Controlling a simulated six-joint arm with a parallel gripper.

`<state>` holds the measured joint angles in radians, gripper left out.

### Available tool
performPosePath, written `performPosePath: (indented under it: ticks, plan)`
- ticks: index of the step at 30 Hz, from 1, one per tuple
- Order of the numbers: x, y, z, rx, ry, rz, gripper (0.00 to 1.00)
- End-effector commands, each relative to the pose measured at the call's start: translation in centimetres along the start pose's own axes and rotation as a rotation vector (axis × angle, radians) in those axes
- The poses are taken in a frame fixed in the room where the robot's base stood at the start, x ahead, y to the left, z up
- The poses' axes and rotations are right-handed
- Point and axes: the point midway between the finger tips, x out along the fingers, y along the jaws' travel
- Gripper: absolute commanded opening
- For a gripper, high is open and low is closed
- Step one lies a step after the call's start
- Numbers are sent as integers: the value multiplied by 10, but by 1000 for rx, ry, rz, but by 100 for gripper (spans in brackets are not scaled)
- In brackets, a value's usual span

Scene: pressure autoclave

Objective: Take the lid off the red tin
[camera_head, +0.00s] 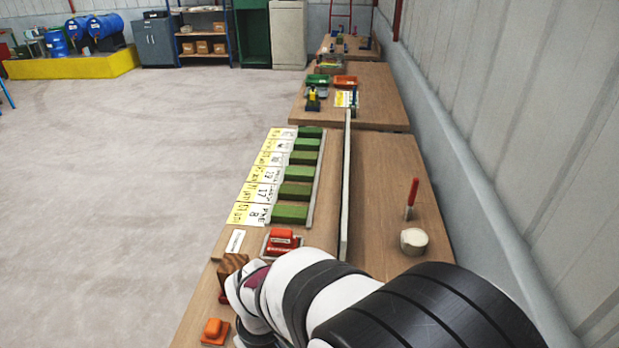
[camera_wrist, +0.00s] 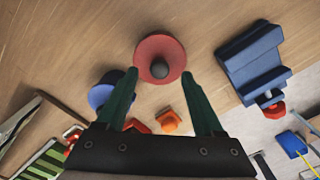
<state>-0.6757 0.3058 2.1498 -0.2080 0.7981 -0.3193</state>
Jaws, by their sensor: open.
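In the wrist view a round red tin (camera_wrist: 160,47) stands on the wooden bench, seen from above. A dark round knob (camera_wrist: 160,70) sits at the middle of its red lid. My gripper (camera_wrist: 159,76) is open, with its two green fingers pointing toward the tin. The fingertips lie to either side of the knob in the picture. I see no contact, and the height gap is hard to judge. In the head view my arm covers this part of the bench and I cannot make out the tin there.
A blue round tin (camera_wrist: 101,95) is close to the left finger. A blue vise-like block (camera_wrist: 250,62) stands to the right. An orange block (camera_wrist: 168,121) lies between the fingers, lower in the picture. The head view shows green blocks (camera_head: 295,191) in a row and a white cylinder (camera_head: 414,242).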

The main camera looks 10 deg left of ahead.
Motion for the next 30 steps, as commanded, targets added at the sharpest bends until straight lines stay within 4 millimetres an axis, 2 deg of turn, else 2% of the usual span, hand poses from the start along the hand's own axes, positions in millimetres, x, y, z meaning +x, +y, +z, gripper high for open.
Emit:
performPosePath:
  ticks: [1, 4, 11, 22, 30]
  plan:
    - [9, 0, 0, 1, -4, -1, 69]
    - [21, 0, 0, 0, -1, 0, 69]
    - [23, 0, -1, 2, 1, 0, 67]
    - [23, 0, -1, 2, 0, 0, 1]
    - [23, 0, -1, 2, 1, 0, 0]
